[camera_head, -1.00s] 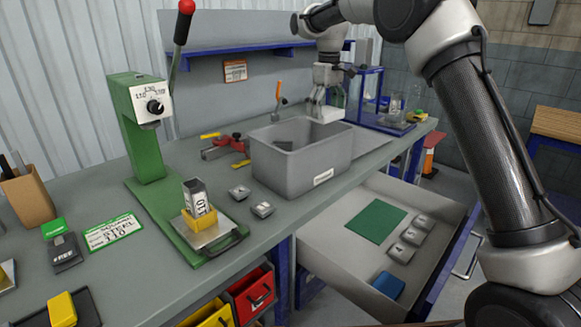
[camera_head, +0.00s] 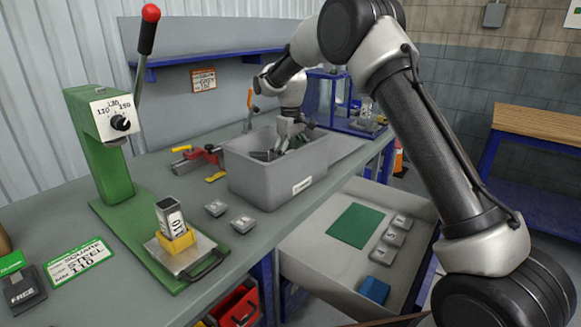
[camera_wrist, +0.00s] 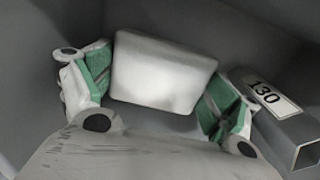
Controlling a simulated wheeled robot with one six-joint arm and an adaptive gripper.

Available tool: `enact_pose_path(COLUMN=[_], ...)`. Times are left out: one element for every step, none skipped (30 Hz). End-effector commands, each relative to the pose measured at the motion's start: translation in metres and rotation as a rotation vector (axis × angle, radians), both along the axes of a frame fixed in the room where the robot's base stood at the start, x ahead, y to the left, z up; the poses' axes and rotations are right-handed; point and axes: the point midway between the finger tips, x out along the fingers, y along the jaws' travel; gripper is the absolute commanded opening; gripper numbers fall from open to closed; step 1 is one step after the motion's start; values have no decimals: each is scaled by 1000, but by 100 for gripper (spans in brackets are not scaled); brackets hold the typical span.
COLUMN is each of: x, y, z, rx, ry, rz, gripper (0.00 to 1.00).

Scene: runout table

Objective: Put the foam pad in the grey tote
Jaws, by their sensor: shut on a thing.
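The grey tote (camera_head: 262,183) stands on the workbench, open at the top. My gripper (camera_head: 277,153) reaches down into it. In the wrist view my gripper (camera_wrist: 158,100) has its green-padded fingers on either side of a pale, rounded block, the foam pad (camera_wrist: 163,73), and is shut on it. The pad is inside the tote, whose grey walls surround it. In the head view the pad is hidden by the tote wall and my gripper. Whether the pad touches the tote floor I cannot tell.
A square steel tube marked 130 (camera_wrist: 278,112) lies in the tote beside my right finger. A green press (camera_head: 110,165) with a raised lever stands left on the bench (camera_head: 135,275). An open drawer (camera_head: 330,280) extends below.

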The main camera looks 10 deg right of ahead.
Motion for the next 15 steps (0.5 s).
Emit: enact_pose_path(x=[0,-1,-1,-1,-1,-1,-1,0,0,0,0,0,0,0,0], y=[0,0,0,0,0,0,0,0,0,0,0,0,0,0,0], z=[-6,-10,-17,-22,-28,-34,-38,-40,-41,-41,-40,-40,-40,-40,-41], rx=[-1,-1,-1,-1,-1,-2,-1,-1,0,0,1,1,1,0,0], ry=[2,2,3,3,3,4,2,1,0,0,-1,-1,-1,0,0], rz=[0,0,0,0,0,0,0,0,0,0,0,0,0,0,0], gripper=[80,80,80,80,80,80,80,80,80,80,80,80,80,80,80])
